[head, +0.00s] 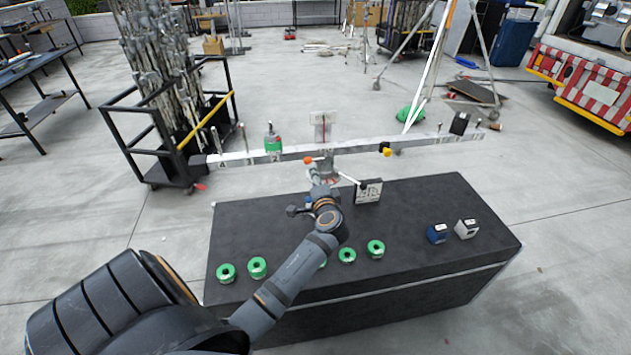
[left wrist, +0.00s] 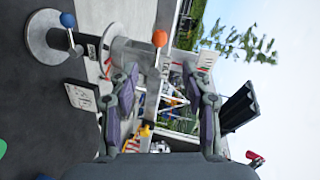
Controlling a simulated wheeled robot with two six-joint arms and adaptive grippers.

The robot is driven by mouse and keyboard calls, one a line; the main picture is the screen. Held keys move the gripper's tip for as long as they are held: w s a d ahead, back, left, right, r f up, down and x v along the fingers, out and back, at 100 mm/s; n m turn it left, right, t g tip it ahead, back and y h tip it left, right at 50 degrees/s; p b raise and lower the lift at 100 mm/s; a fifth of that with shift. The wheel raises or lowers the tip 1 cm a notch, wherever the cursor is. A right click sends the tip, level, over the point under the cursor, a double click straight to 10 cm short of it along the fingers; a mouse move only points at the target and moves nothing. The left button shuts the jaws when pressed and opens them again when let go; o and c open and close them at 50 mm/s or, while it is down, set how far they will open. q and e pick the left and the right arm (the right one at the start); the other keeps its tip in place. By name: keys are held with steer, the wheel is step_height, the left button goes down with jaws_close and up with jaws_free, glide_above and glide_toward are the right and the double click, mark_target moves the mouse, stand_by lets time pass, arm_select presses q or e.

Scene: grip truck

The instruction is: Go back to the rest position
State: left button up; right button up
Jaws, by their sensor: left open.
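In the head view my left arm reaches over the dark table (head: 300,220). Its gripper (head: 318,178) is near the table's back edge, in front of a grey stand with an orange ball knob (head: 308,160). In the left wrist view my left gripper (left wrist: 168,75) has its two fingers spread apart with nothing held between them. The orange ball (left wrist: 160,38) shows beyond the fingertips in that view. Whether the gripper touches the stand is hard to tell. My right gripper is in neither view.
Several green rolls (head: 257,267) lie along the table's front; my forearm partly covers one. A black-and-white box (head: 368,191) is near the gripper. Blue (head: 437,233) and white (head: 467,228) boxes stand right. A long pale bar (head: 430,139) with a green roll (head: 272,143) spans behind.

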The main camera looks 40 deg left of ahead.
arm_select(q)
steer(key=shift+s+d, duration=0.2)
stand_by(0.4)
steer(key=s+d+f+n+g+h, duration=0.4)
steer(key=s+f, duration=0.3)
steer(key=s, duration=0.4)
steer(key=s+d+f+n+g+h, duration=0.1)
steer(key=s+d+f+g+h, duration=0.15)
steer(key=s+d+h, duration=0.75)
steer(key=s+f+g+y, duration=0.1)
steer(key=s+f, duration=0.3)
steer(key=f, duration=1.1)
steer(key=s+f+g+y, duration=0.1)
steer(key=s+f+y, duration=0.15)
steer(key=f, duration=1.15)
steer(key=s+f, duration=1.3)
steer(key=s, duration=0.4)
steer(key=shift+s+a+f+n+h, duration=0.3)
steer(key=shift+s+a+f+h, duration=0.1)
steer(key=shift+a+h, duration=0.05)
